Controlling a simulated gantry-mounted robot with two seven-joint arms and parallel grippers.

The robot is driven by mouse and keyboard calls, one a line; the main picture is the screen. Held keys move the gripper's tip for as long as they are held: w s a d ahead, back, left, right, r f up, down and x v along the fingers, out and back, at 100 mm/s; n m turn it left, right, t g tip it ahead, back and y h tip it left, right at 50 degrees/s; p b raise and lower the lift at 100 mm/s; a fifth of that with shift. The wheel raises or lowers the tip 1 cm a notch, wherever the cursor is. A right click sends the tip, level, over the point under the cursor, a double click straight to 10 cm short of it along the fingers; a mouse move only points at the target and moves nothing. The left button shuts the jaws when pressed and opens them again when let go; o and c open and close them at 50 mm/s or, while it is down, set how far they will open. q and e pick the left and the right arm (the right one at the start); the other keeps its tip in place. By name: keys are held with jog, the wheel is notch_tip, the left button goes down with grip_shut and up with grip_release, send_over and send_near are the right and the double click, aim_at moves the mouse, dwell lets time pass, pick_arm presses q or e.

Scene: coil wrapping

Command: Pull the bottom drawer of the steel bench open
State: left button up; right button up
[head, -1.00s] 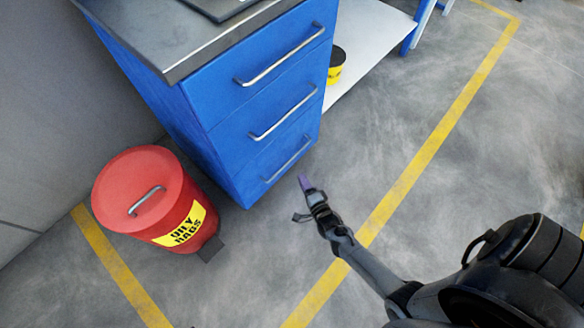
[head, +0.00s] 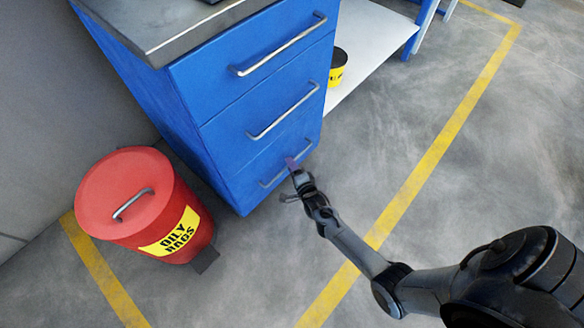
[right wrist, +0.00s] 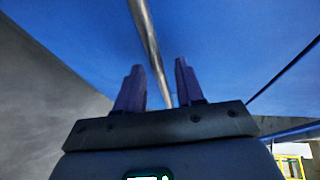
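The steel bench has a blue drawer unit with three drawers, each with a bar handle, and all look shut. The bottom drawer (head: 246,186) carries the lowest handle (head: 272,180). My right gripper (head: 291,163) is at that handle in the head view, covering part of it. In the right wrist view the two purple fingers of my right gripper (right wrist: 157,82) stand apart. The handle bar (right wrist: 146,38) runs lengthwise between them, and I see a gap on each side. Whether the fingertips reach past the bar I cannot tell. My left gripper is not in view.
A red oily rags bin (head: 150,210) stands left of the drawer unit. A low pale shelf (head: 370,45) with a black and yellow can (head: 337,68) is to the right. The floor (head: 250,275) in front of the drawers is clear, marked by yellow lines.

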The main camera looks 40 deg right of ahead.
jog(key=shift+c, duration=0.4)
grip_shut()
